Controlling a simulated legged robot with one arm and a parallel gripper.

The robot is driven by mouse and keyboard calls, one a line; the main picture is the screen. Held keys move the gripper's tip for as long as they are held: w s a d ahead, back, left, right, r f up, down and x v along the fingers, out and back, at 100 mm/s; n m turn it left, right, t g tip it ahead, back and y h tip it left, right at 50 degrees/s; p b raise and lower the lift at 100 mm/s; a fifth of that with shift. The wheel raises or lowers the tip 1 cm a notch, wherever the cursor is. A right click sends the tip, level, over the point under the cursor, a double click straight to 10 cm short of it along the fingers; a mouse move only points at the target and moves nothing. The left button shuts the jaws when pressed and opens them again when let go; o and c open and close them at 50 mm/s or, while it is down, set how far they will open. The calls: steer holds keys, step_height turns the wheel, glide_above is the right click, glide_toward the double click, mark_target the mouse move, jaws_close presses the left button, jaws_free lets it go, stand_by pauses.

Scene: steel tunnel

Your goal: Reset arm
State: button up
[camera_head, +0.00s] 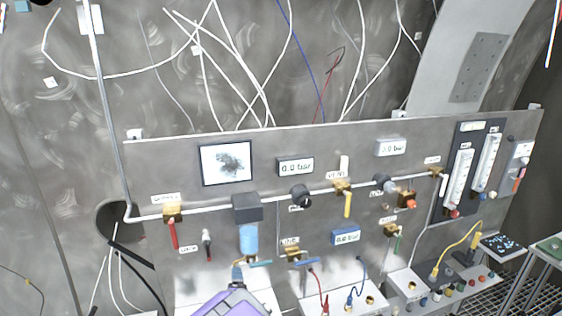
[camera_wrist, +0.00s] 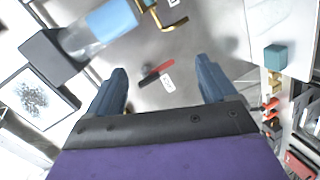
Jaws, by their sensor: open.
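My gripper (camera_wrist: 160,90) shows at the bottom of the wrist view as a purple body with a black band and two blue fingers. The fingers stand wide apart with nothing held between them. Beyond them is the grey panel with a small red and black valve handle (camera_wrist: 156,70) and a white tag. In the head view, the purple top of my arm (camera_head: 232,302) shows at the bottom edge, in front of the panel's lower part.
A grey panel (camera_head: 330,215) carries pipes, valves, a picture screen (camera_head: 226,162) and several gauges. A blue-bowled filter (camera_head: 249,239) hangs just above my arm. Benches with coloured knobs and cables (camera_head: 455,290) stand at lower right. Loose cables hang on the wall behind.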

steer(key=s+d+f+m+g+h+b, duration=0.25)
steer(key=s+d+m+g+b, duration=0.5)
steer(key=s+d, duration=0.75)
steer(key=s+d+m+g+b, duration=0.2)
steer(key=s+d+m+g, duration=0.2)
steer(key=s, duration=1)
steer(key=s+d+m+g+b, duration=0.2)
steer(key=s+d+m+g, duration=0.2)
steer(key=s+d, duration=0.6)
steer(key=s+m+h, duration=0.1)
steer(key=s+m, duration=0.1)
steer(key=s, duration=0.1)
steer(key=shift+s+g+b, duration=0.35)
steer(key=shift+s, duration=0.05)
steer(key=shift+f, duration=0.1)
steer(key=shift+c, duration=0.3)
